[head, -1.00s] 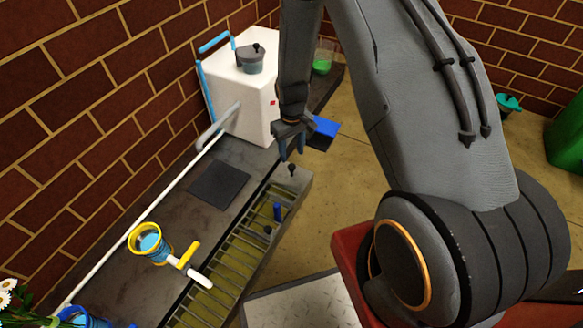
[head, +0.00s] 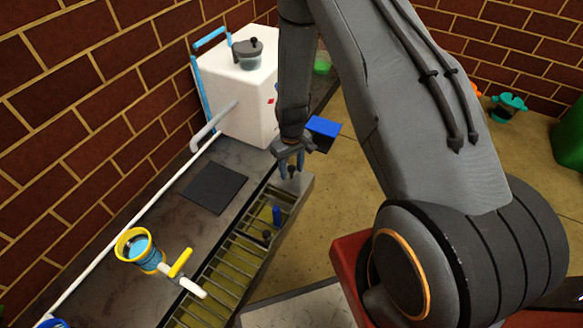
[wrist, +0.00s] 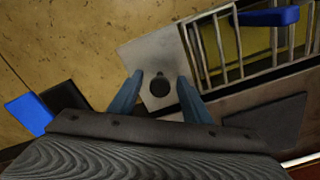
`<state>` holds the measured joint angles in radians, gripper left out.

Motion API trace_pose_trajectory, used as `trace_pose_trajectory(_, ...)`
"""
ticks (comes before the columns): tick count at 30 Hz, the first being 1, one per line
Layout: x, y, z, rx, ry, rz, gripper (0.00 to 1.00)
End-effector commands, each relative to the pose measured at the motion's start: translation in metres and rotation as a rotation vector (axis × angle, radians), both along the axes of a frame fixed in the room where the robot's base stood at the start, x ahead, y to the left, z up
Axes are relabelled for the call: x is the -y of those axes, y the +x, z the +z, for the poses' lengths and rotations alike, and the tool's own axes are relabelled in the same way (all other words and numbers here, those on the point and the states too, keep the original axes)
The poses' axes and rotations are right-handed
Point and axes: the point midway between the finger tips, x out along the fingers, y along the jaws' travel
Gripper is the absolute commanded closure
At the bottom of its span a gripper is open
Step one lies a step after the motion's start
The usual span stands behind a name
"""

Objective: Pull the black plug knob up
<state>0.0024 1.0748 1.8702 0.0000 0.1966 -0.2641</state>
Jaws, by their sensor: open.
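The black plug knob (wrist: 159,87) is a small dark round knob on a grey flat end section (wrist: 150,55) beside the grated trough. In the wrist view it lies between my gripper's (wrist: 160,78) two blue fingers, with a gap on each side. In the head view my gripper (head: 292,172) points down over the far end of the trough, fingers apart around the knob, which is small and partly hidden there. My gripper is open and holds nothing. The exact height of the fingertips against the knob is hard to tell.
The metal grate (head: 222,275) runs toward the front, with a blue upright piece (head: 276,214) on it. A white box (head: 235,90) with a grey-lidded pot stands behind left. A dark square mat (head: 215,187) and a yellow-blue cup (head: 138,249) are on the counter.

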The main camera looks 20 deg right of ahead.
Motion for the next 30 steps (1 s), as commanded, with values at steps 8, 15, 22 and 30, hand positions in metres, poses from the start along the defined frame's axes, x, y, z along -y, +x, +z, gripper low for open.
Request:
trace_pose_trajectory(8, 0.000, 0.000, 0.000, 0.000, 0.000, 0.000, 0.90)
trace_pose_trajectory(15, 0.000, 0.000, 0.002, 0.000, 0.000, 0.000, 0.90)
trace_pose_trajectory(22, 0.000, 0.000, 0.008, 0.000, 0.000, 0.000, 0.90)
trace_pose_trajectory(30, 0.000, 0.000, 0.015, 0.001, 0.000, 0.000, 0.90)
